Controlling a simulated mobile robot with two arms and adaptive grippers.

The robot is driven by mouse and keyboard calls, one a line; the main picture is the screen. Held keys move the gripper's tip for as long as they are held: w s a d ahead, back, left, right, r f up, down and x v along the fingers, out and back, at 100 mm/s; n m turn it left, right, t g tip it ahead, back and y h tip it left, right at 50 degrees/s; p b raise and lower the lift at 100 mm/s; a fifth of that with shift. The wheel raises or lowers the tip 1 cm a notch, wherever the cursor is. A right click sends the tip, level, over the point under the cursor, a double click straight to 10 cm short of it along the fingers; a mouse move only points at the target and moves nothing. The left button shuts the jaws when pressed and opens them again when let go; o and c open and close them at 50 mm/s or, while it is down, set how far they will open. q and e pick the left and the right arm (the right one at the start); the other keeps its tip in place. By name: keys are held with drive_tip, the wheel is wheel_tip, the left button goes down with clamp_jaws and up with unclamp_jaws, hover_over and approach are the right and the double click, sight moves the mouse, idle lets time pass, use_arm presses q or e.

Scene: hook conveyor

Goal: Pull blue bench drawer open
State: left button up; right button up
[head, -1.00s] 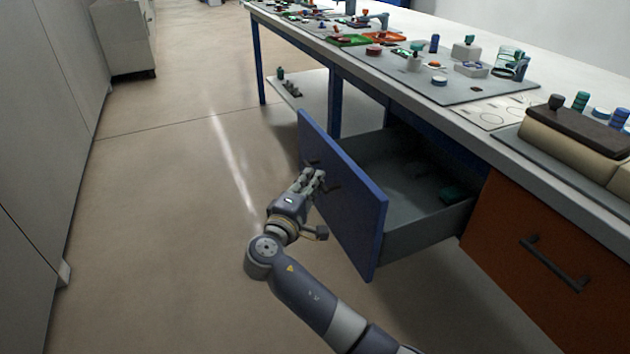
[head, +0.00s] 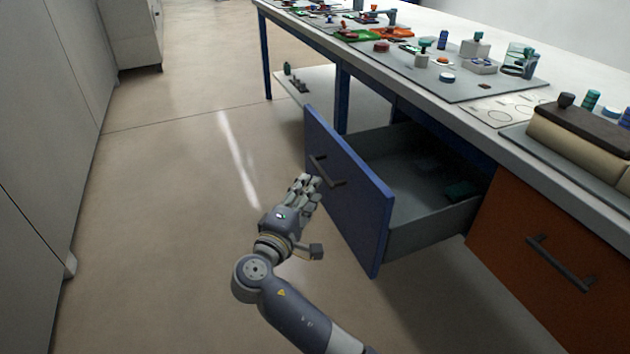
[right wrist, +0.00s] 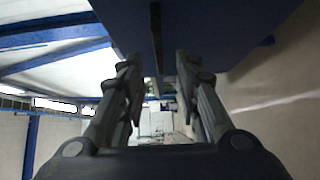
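The blue bench drawer (head: 345,205) stands pulled well out from the bench, its grey interior showing from above. The underside of the blue front fills the top there, with the dark handle (right wrist: 156,35) ahead of the gap. My left gripper is out of view.
A dark green item (head: 462,190) lies in the drawer. An orange drawer (head: 530,275) is shut to the right. The bench top (head: 470,118) holds many small parts. Grey cabinets (head: 45,120) line the left, with clear floor (head: 180,210) between.

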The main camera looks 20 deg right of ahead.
drive_tip(key=v, duration=0.6)
idle(0.3)
